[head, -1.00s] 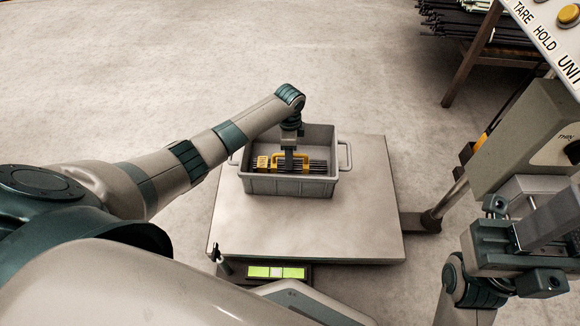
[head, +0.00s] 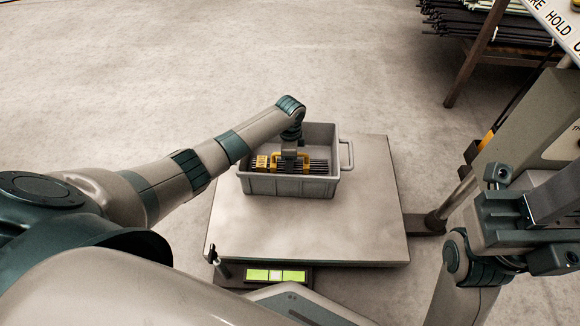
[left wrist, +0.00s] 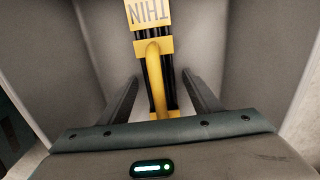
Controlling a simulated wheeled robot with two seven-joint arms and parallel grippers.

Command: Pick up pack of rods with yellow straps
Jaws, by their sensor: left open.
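A pack of dark rods with yellow straps (head: 265,162) lies in a grey bin on a platform scale. In the left wrist view the pack (left wrist: 153,65) has a yellow handle (left wrist: 155,70) and a yellow tag reading "THIN". My left gripper (head: 289,166) is down inside the bin over the pack. In the left wrist view its two fingers (left wrist: 158,95) are open, one on each side of the handle and apart from it. The near end of the pack is hidden by the gripper body. My right gripper (head: 520,222) is at the right edge, its jaws unclear.
The grey bin (head: 290,187) has side walls close around my left gripper and a handle on its right. The scale plate (head: 310,228) is otherwise clear. A post with a grey box stands at right. A rack of dark rods (head: 480,20) is at the back right.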

